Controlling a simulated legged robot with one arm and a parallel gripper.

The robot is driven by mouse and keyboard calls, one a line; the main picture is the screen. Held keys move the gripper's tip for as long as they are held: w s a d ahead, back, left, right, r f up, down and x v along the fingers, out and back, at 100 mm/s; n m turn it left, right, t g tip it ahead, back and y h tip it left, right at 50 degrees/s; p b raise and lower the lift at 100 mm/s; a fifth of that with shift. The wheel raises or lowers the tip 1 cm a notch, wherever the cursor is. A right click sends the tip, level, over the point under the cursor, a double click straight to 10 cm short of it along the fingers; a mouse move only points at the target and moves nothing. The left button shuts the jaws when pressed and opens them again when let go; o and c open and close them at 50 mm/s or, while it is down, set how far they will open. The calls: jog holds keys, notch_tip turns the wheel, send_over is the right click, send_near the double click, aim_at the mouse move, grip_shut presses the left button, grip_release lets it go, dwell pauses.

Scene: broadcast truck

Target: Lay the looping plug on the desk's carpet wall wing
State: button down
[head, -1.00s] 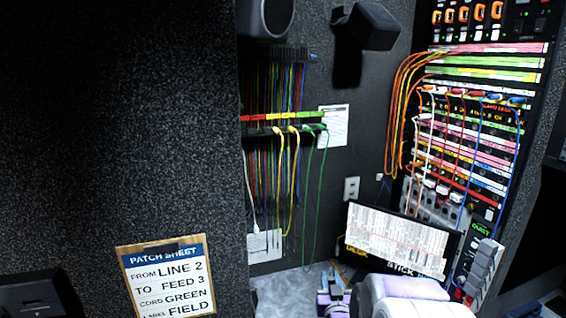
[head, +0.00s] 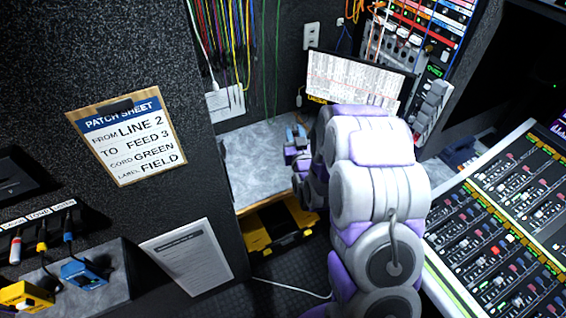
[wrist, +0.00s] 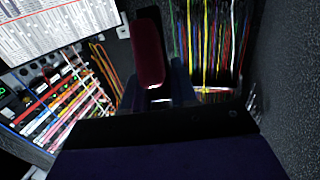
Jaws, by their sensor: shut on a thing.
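My gripper (head: 297,143) is over the grey desk top (head: 245,165) in the alcove, with my arm reaching in from the lower right. In the wrist view a dark red, rounded long piece (wrist: 148,52) sits between my dark fingers, which are shut on it. It looks like the looping plug, but its ends are partly hidden. In the head view I cannot make it out at my gripper. Another grey ledge (head: 112,300) lies at the lower left by the dark carpet wall (head: 90,50). I cannot tell which grey surface is the wing.
A patch sheet clipboard (head: 130,135) hangs on the carpet wall. Red, yellow and blue plugs (head: 68,238) hang above the left ledge, which holds blue and yellow boxes (head: 85,274). A yellow case (head: 275,228) is below the desk. A mixing console (head: 505,220) fills the right.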

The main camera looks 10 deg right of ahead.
jog(key=s+f+n+y, duration=0.1)
jog(key=s+f, duration=0.4)
jog(key=f, duration=0.7)
jog(key=s+f+n+y, duration=0.2)
jog(key=s+f+y, duration=0.2)
jog(key=f, duration=0.9)
jog(key=shift+s+a+g, duration=0.2)
jog(key=shift+s+g, duration=0.2)
jog(key=shift+s, duration=0.05)
jog(key=w+f+b, duration=0.1)
jog(key=w, duration=0.4)
jog(key=w+f+b, duration=0.1)
jog(key=w, duration=0.4)
jog(key=w+f+b, duration=0.2)
jog(key=w, duration=0.4)
jog(key=shift+f, duration=0.35)
jog(key=shift+f, duration=0.1)
jog(key=c, duration=0.9)
grip_release()
